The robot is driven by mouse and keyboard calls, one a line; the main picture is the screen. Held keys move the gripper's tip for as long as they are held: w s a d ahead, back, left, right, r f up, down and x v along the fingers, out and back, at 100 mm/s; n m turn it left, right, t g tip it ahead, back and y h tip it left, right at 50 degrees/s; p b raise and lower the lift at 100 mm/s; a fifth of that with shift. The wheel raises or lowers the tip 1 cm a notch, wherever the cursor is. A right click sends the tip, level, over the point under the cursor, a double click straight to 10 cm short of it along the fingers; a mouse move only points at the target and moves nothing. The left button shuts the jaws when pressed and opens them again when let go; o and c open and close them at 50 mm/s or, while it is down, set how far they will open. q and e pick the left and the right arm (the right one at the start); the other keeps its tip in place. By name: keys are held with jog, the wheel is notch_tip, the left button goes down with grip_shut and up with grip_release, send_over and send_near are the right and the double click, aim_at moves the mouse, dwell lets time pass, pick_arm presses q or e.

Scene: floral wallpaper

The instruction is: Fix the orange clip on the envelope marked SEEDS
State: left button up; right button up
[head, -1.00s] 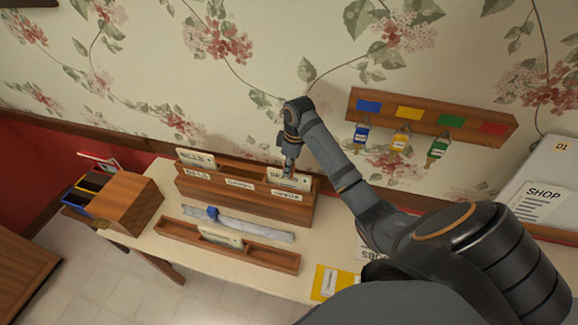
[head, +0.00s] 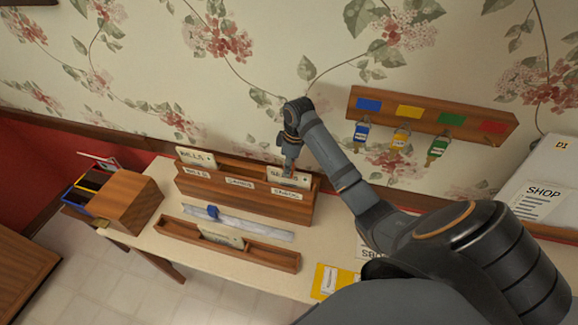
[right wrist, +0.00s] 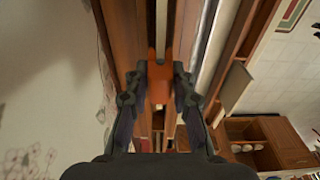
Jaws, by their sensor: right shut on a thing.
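A pale envelope (head: 289,182) stands in the right compartment of the long wooden rack (head: 240,205); its lettering is too blurred to read surely as SEEDS. My right gripper (head: 288,168) points down at this envelope's top edge and partly covers it. In the right wrist view the right gripper (right wrist: 159,73) is shut on the orange clip (right wrist: 159,90), which sits between its fingertips above the rack. A thin pale strip, perhaps the envelope's edge, runs up from the clip. I cannot tell whether the clip grips the envelope. My left gripper is not in view.
Another envelope (head: 196,157) stands at the rack's left end. In front lie a ruler (head: 245,224) with a blue clip (head: 213,211) and a low wooden tray (head: 180,234) holding a card.

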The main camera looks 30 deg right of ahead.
jog(key=o, duration=1.5)
jog(key=shift+r, duration=0.1)
notch_tip(320, 180, up, 3)
jog(key=p, duration=0.3)
jog(key=shift+s+d+p, duration=0.15)
jog(key=shift+p, duration=0.2)
jog(key=shift+s+r+p, duration=0.1)
jog(key=shift+r+p, duration=0.8)
jog(key=shift+p, duration=0.05)
jog(key=shift+d+r, duration=0.1)
jog(key=shift+s+r, duration=0.1)
jog(key=shift+r, duration=0.75)
